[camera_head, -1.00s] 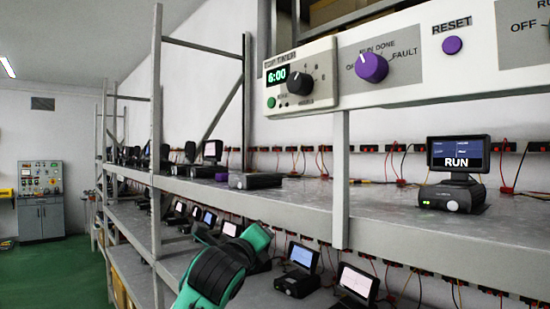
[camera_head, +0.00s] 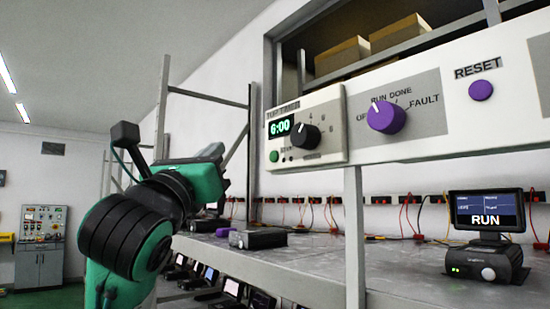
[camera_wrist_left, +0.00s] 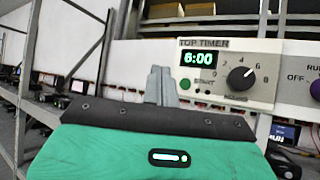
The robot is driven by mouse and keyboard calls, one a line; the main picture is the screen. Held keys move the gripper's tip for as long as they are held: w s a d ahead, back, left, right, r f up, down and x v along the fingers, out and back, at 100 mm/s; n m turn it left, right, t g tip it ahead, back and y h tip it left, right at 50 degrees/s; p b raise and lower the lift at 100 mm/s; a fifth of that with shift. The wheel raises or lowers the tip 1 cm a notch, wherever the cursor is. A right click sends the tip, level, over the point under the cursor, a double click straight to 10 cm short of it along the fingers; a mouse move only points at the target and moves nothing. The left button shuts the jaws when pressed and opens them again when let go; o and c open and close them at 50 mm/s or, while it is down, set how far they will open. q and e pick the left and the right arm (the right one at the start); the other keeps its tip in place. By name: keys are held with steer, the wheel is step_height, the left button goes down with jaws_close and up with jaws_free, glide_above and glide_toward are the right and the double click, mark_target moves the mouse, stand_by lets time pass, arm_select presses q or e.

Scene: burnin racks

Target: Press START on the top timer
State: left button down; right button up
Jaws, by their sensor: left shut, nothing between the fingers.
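The top timer (camera_head: 335,150) is a pale box on the upper rail, with a green 6:00 display (camera_head: 279,127) and a black dial (camera_head: 305,135). Its green START button (camera_head: 274,156) is below the display. In the left wrist view, the timer (camera_wrist_left: 262,90) and the START button (camera_wrist_left: 185,84) are right of the fingers. My left gripper (camera_wrist_left: 161,72) is shut and empty, its grey fingertips apart from the button in that picture. In the head view my left arm (camera_head: 125,235) rises at the left, and the fingertips are hard to make out. My right gripper is not in view.
Right of the timer are a purple knob (camera_head: 386,116) marked RUN and DONE and a purple RESET button (camera_head: 480,90). A monitor reading RUN (camera_head: 485,210) stands on the shelf below. A grey post (camera_head: 354,240) rises under the timer. Boxes (camera_head: 400,32) sit above.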

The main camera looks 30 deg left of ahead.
mark_target(274, 157)
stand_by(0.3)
arm_select(q)
steer(key=w+d, duration=0.3)
steer(key=w, duration=0.5)
steer(key=shift+d+p, duration=0.15)
steer(key=shift+p, duration=0.15)
steer(key=shift+w, duration=0.1)
stand_by(1.0)
stand_by(0.8)
steer(key=shift+w+d, duration=0.2)
steer(key=shift+w, duration=0.15)
